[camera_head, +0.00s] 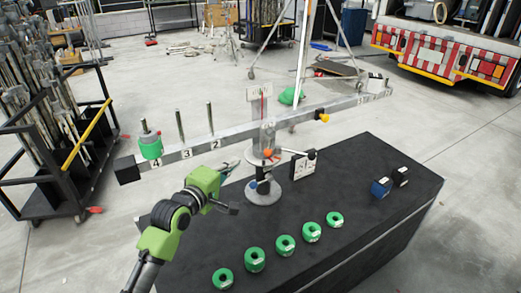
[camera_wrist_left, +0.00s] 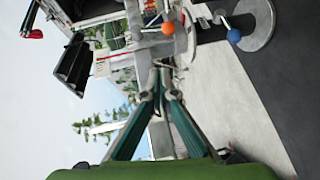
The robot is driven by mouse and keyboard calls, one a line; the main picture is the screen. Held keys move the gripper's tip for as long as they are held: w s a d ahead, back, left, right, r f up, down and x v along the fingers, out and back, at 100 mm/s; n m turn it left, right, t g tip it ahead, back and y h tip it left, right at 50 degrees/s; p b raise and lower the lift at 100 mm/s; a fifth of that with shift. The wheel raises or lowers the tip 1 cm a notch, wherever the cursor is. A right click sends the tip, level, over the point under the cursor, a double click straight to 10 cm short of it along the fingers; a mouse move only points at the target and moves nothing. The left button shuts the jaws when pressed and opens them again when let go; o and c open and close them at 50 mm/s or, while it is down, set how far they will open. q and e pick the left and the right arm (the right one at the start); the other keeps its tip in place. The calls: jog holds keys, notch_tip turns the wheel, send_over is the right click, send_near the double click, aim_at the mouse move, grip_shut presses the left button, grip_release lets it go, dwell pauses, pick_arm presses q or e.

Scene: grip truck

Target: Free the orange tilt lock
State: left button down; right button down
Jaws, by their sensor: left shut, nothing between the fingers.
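The orange tilt lock (camera_head: 268,153) shows as an orange ball knob on the balance stand's post, below the beam; in the left wrist view the orange knob (camera_wrist_left: 168,28) is near the top centre, beyond the fingertips. A blue ball knob (camera_head: 263,187) sits lower, near the stand's round base; it also shows in the left wrist view (camera_wrist_left: 233,36). My left gripper (camera_head: 231,166) is left of the post, apart from the orange knob. Its fingers (camera_wrist_left: 160,88) meet at the tips with nothing between them. My right gripper is out of view.
The long beam (camera_head: 240,134) crosses above, with a green weight (camera_head: 150,148) on its left peg and a yellow knob (camera_head: 322,118) at right. Several green rings (camera_head: 285,245) lie along the black table's (camera_head: 400,220) front. A small blue block (camera_head: 381,187) sits right.

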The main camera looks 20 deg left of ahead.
pick_arm(q)
send_near(269, 142)
jog(key=w+a+f, duration=0.2)
jog(key=w+a, duration=0.2)
jog(key=shift+w+d+f+p, duration=0.2)
jog(key=shift+w+d, duration=0.25)
jog(key=shift+d, duration=0.15)
jog(key=shift+w+d+f+p, duration=0.15)
jog(key=shift+w+d+p, duration=0.05)
jog(key=shift+w+d, duration=0.35)
jog(key=shift+w+d+f, duration=0.2)
jog(key=shift+w+d, duration=0.1)
jog(key=shift+d, duration=0.3)
